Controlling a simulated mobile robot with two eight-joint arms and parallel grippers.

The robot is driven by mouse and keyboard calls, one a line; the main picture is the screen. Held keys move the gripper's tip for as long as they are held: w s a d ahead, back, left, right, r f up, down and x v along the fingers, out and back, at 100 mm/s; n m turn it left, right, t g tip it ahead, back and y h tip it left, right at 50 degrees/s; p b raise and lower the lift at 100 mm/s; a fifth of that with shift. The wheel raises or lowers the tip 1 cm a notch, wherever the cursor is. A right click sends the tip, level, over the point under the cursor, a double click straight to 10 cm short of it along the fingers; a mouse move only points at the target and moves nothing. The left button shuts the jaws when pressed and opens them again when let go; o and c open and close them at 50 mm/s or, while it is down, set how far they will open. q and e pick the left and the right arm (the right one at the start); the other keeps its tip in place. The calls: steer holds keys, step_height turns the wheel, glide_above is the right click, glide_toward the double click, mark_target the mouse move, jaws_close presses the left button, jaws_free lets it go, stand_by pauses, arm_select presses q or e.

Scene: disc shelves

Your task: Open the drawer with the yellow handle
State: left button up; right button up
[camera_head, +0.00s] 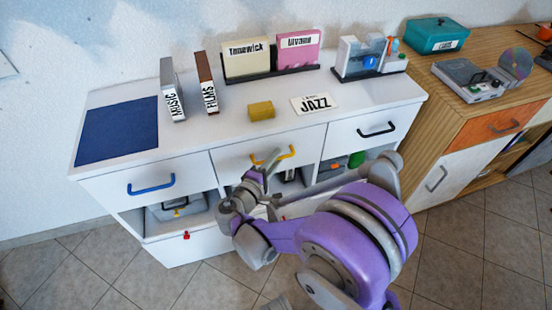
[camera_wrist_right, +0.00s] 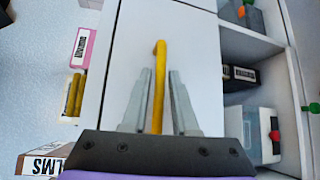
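The yellow handle (camera_head: 287,152) is on the front of the middle drawer (camera_head: 232,158) of the white cabinet, and the drawer looks closed. My right gripper (camera_head: 264,168) is at the handle and covers part of it in the head view. In the right wrist view, the fingers of my right gripper (camera_wrist_right: 160,72) are apart, with the yellow handle (camera_wrist_right: 159,88) running between them. Gaps show on both sides of the handle. My left gripper is not in view.
A drawer with a blue handle (camera_head: 151,185) is at the left and one with a black handle (camera_head: 376,130) at the right. On the cabinet top (camera_head: 215,135) stand labelled boxes, a yellow sponge (camera_head: 261,110) and a JAZZ card (camera_head: 316,103). A wooden cabinet (camera_head: 450,130) adjoins at right.

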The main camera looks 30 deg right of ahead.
steer(key=shift+w+d, duration=0.2)
steer(key=shift+d, duration=0.1)
jaws_close()
stand_by(1.3)
